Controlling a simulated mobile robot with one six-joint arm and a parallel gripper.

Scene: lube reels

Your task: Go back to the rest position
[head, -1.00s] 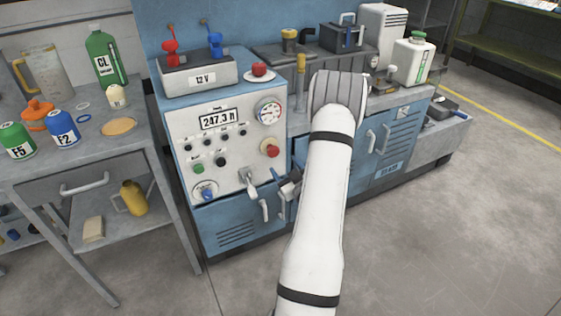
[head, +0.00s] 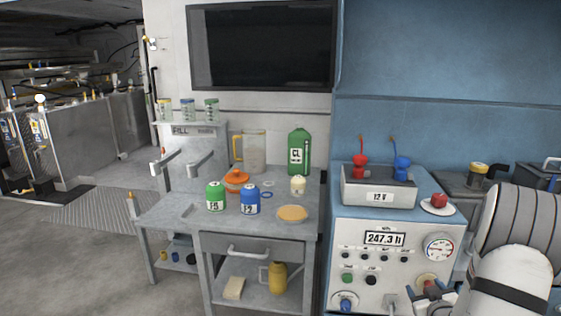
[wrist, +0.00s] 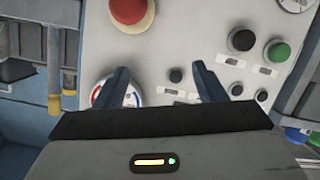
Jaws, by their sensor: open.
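My gripper (head: 432,294) is at the lower right of the head view, in front of the white control panel (head: 368,262). In the wrist view my gripper (wrist: 163,80) is open, its two dark blue fingers apart with nothing between them. The panel also fills much of the wrist view (wrist: 195,25). The round gauge (wrist: 104,94) is partly hidden behind the left finger. A red button (wrist: 128,10) is at the top, and black knobs (wrist: 242,40) are at the right. My white arm covers the lower right of the head view.
A 12 V unit (head: 378,190) sits on the blue cabinet. Open floor (head: 70,255) lies left.

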